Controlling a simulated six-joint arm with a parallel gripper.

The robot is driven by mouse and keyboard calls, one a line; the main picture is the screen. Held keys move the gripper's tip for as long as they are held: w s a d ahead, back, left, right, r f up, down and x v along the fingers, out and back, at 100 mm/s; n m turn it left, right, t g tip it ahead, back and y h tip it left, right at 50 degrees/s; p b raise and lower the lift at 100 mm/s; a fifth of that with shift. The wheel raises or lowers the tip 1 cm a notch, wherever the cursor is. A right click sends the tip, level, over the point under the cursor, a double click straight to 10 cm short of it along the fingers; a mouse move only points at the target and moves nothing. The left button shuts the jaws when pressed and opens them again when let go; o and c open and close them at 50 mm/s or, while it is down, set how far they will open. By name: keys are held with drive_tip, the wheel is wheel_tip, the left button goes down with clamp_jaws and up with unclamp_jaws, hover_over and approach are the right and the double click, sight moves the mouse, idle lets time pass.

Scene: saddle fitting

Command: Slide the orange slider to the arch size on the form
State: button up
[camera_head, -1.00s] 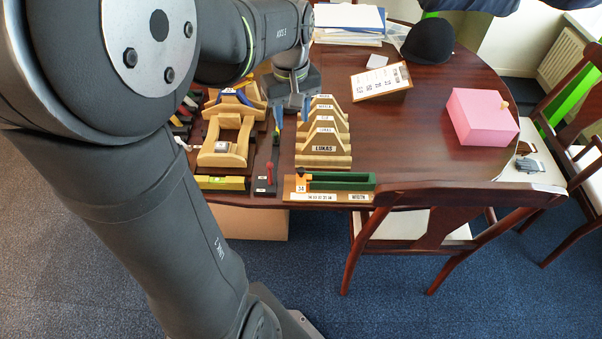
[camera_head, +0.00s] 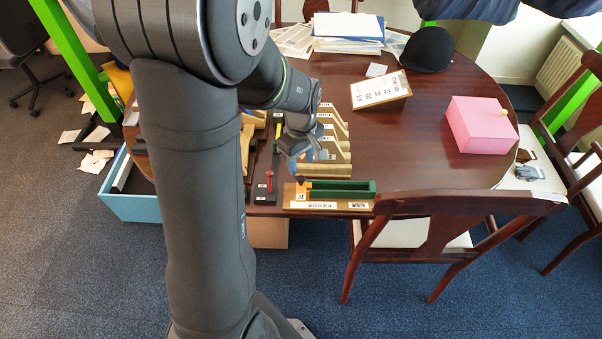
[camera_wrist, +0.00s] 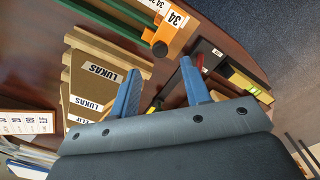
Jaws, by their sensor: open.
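The orange slider (camera_head: 303,188), with a white label reading 34, sits at the left end of a green rail (camera_head: 345,187) on a wooden base at the table's front edge. In the wrist view the orange slider (camera_wrist: 176,30) has a dark round knob and lies just beyond my fingertips. My gripper (camera_head: 297,174) hangs behind and above the slider; its blue fingers (camera_wrist: 160,67) are apart with nothing between them. The form on a clipboard (camera_head: 379,91) lies tilted further back; its writing is too small to read. The scale strip's numbers are also unreadable.
A pink box (camera_head: 481,125) is at the right. The middle of the table is clear; a chair (camera_head: 440,215) stands at the front.

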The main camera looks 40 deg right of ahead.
sight(302, 178)
wheel_tip(302, 178, down, 6)
idle(0.4)
drive_tip(key=shift+s, duration=0.1)
clamp_jaws()
